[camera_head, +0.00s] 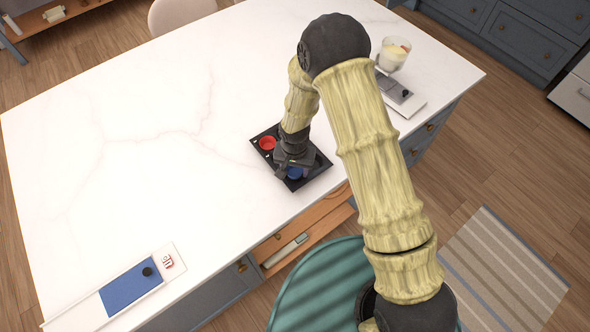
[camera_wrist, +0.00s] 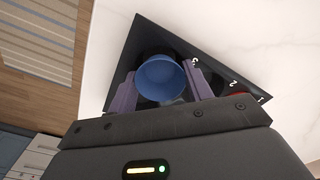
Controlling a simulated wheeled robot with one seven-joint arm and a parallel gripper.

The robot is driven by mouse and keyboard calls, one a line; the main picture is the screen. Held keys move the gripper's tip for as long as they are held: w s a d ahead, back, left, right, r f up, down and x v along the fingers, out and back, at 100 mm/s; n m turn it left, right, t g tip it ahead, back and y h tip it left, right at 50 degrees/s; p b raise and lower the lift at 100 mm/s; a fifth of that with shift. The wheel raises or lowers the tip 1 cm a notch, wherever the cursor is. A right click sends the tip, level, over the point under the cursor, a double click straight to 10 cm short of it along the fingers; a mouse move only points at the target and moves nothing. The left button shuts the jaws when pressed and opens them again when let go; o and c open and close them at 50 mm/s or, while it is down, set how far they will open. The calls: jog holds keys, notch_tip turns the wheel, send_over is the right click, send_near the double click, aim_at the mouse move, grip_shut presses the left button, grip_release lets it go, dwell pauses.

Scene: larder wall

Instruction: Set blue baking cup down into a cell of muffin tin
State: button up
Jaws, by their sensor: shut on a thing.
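The muffin tin (camera_head: 318,172) is a dark tray lying near the front edge of the white counter. My gripper (camera_head: 291,168) is over its near part, shut on the blue baking cup (camera_head: 294,173). In the wrist view the blue baking cup (camera_wrist: 161,80) sits between the two purple fingers of my gripper (camera_wrist: 160,88), its round opening towards the camera. The tin (camera_wrist: 140,35) shows behind it, with white numbers along one side. Whether the cup touches the tin or hangs just above a cell cannot be told.
A red cup (camera_head: 267,143) sits in another cell of the tin. A kitchen scale (camera_head: 403,97) with a glass bowl (camera_head: 393,54) stands at the back right. A blue-and-white board (camera_head: 131,287) lies at the front left. The counter left of the tin is clear. A drawer (camera_head: 305,234) below stands open.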

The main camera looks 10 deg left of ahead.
jog(key=shift+s+d+f+b, duration=0.15)
jog(key=shift+s+f, duration=0.15)
jog(key=shift+f, duration=0.25)
jog(key=shift+s+d+f+b, duration=0.15)
jog(key=shift+s+f, duration=0.15)
jog(key=shift+f, duration=0.25)
jog(key=o, duration=1.1)
jog(key=shift+a, duration=0.1)
jog(key=shift+c, duration=0.2)
jog(key=shift+w+r, duration=0.35)
jog(key=shift+r, duration=0.05)
notch_tip(320, 180, up, 19)
jog(key=b, duration=0.4)
jog(key=shift+a, duration=0.35)
